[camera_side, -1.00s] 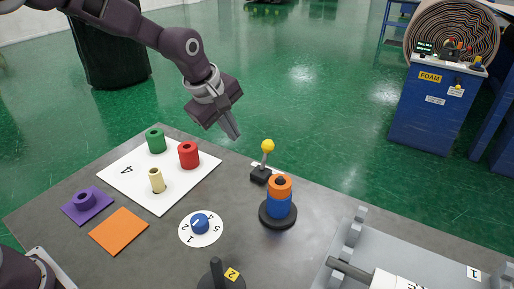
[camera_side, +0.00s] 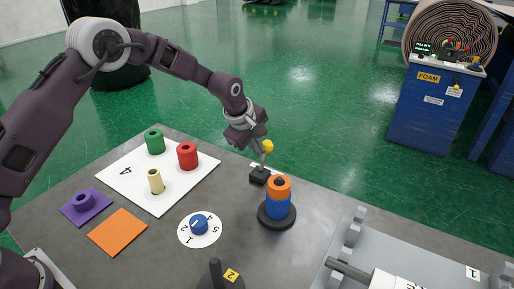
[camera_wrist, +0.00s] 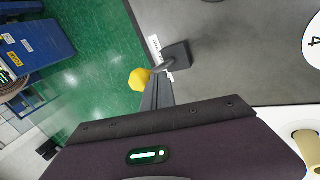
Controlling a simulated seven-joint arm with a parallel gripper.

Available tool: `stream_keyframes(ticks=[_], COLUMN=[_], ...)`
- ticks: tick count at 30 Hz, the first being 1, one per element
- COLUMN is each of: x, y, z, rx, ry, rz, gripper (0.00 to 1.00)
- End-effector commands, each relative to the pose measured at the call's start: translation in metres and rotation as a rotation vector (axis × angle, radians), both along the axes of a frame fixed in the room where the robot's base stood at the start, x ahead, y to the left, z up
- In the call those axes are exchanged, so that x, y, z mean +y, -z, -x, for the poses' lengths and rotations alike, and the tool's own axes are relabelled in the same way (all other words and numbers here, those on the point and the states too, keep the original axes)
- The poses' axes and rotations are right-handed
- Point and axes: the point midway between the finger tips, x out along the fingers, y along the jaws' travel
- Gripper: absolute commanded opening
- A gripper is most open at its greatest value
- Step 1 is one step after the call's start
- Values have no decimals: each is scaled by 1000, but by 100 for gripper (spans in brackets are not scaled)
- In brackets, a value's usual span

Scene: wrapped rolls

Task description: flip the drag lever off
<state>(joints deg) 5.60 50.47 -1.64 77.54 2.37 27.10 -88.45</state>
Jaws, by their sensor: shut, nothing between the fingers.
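The drag lever (camera_side: 265,160) has a yellow ball knob on a thin stem and a black base block, near the table's far edge. In the side view the stem leans slightly toward the right. My gripper (camera_side: 263,152) is shut and empty, with its fingertips right beside the lever's stem, just below the knob. In the wrist view the yellow knob (camera_wrist: 139,79) shows at the tips of my gripper (camera_wrist: 157,88), and the base block (camera_wrist: 178,54) lies beyond. I cannot tell whether the fingers touch the lever.
A black peg stand (camera_side: 277,212) with orange and blue rolls stands just in front of the lever. A white mat (camera_side: 130,190) carries green, red and cream rolls. A grey rack (camera_side: 420,245) is at right.

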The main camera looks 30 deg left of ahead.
Motion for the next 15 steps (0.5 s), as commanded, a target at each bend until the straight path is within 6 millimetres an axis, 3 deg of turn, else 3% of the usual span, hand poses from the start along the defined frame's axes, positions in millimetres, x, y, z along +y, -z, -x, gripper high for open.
stream_keyframes(ticks=[9,15], x=[0,-1], y=[0,0], z=[-2,-19], rx=[1,-2], ry=[0,1], rz=[0,0], gripper=[0,0])
